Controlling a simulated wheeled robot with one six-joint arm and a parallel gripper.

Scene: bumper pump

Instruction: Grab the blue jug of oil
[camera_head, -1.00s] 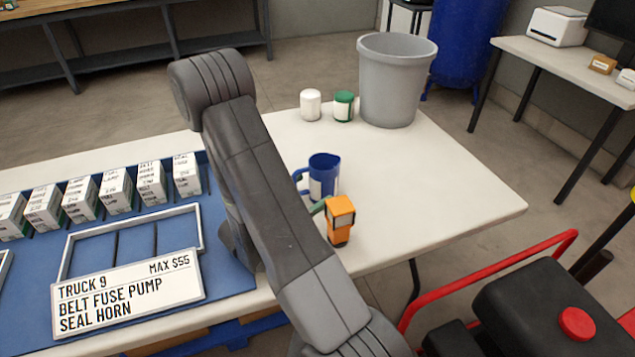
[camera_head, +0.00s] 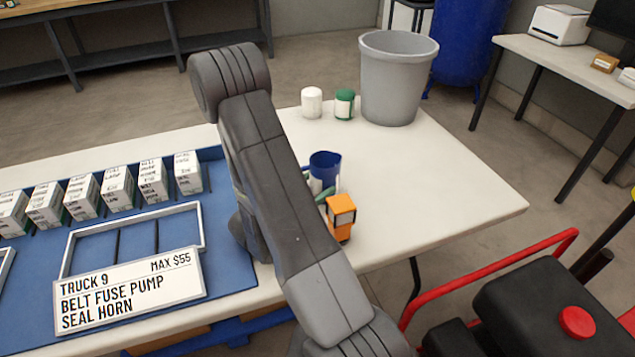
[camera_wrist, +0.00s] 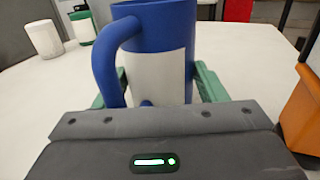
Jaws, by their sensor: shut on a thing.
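The blue jug (camera_head: 325,166) with a white label stands upright on the white table, partly hidden behind my arm in the head view. In the wrist view the blue jug (camera_wrist: 163,50) fills the middle, with its handle at the left. My gripper (camera_wrist: 150,88) has green fingers on both sides of the jug's lower body and is shut on it. In the head view a green finger shows beside the jug, and the rest of my gripper is hidden behind the arm.
An orange container (camera_head: 340,217) stands close to the jug's right. White (camera_head: 311,102) and green (camera_head: 344,104) canisters and a grey bin (camera_head: 397,80) stand farther back. A blue mat (camera_head: 215,215) with white boxes and a tray lies left. The table's right side is clear.

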